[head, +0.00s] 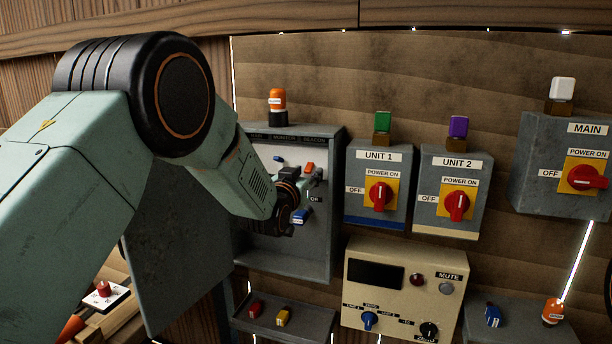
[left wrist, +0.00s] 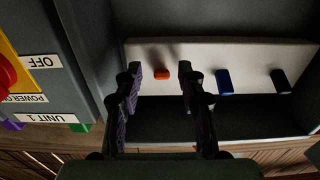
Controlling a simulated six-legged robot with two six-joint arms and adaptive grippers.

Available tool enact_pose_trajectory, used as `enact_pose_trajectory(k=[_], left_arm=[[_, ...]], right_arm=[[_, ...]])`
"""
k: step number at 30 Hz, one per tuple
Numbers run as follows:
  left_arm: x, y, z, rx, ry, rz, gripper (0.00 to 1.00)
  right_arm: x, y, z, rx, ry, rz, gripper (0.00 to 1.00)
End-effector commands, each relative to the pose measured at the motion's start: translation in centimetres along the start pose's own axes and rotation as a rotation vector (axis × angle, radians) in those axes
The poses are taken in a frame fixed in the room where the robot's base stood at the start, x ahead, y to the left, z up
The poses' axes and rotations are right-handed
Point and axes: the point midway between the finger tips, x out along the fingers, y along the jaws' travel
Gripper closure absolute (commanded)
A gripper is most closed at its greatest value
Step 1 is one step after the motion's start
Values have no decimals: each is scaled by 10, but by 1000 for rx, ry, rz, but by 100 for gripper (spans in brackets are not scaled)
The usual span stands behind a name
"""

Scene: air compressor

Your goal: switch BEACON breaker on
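The open grey breaker box (head: 338,200) hangs left of UNIT 1, with a header that reads MONITOR and BEACON in part. The BEACON breaker is the red-orange switch (head: 309,168) at the right of the row. It also shows in the left wrist view (left wrist: 161,74), where the picture is upside down. My left gripper (head: 314,177) is at the front of the box. In the left wrist view its two fingers (left wrist: 160,78) are apart, with the orange switch seen between them and nothing held. Whether they touch it I cannot tell. My right gripper is not in view.
Beside it are a blue switch (left wrist: 223,82) and a dark switch (left wrist: 280,80). The box door (head: 178,225) hangs open on the left. UNIT 1 (head: 378,190), UNIT 2 (head: 455,195) and MAIN (head: 565,170) stand to the right. A beige control panel (head: 400,300) is below.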

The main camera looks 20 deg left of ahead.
Motion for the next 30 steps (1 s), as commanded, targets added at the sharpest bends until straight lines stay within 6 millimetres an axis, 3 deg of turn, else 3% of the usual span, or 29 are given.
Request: enact_pose_trajectory(k=[14, 23, 30], left_arm=[[0, 0, 0, -1, 0, -1, 99], [0, 0, 0, 0, -2, 0, 100], [0, 0, -5, 0, -48, 0, 100]], right_arm=[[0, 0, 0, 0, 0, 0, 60], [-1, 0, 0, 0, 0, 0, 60], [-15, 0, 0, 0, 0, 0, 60]])
